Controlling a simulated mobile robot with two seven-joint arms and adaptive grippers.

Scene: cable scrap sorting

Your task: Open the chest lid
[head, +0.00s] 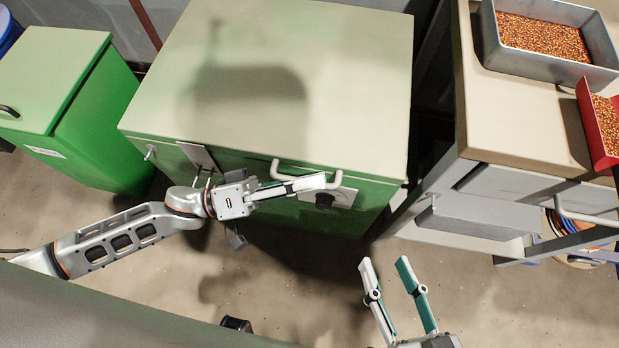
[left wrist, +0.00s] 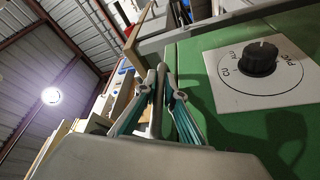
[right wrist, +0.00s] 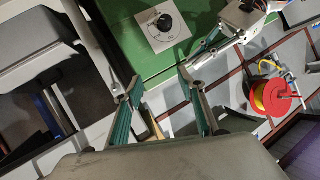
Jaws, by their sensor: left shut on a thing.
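The green chest (head: 380,192) stands in the middle of the head view, its pale lid (head: 340,90) lying flat and closed. A metal bar handle (head: 276,168) runs along the lid's front edge. My left gripper (head: 312,183) is at this handle and shut on it; in the left wrist view the bar (left wrist: 158,100) stands between the fingers. A dial plate (left wrist: 280,85) with a black knob (left wrist: 258,58) is on the chest front beside the handle. My right gripper (head: 386,264) is open and empty, in front of the chest and apart from it.
A smaller green cabinet (head: 100,130) stands left of the chest. On the right, a workbench (head: 510,120) bears a grey tray (head: 540,64) and a red bin (head: 590,130), both with copper-coloured granules. Floor (head: 300,280) in front of the chest is clear.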

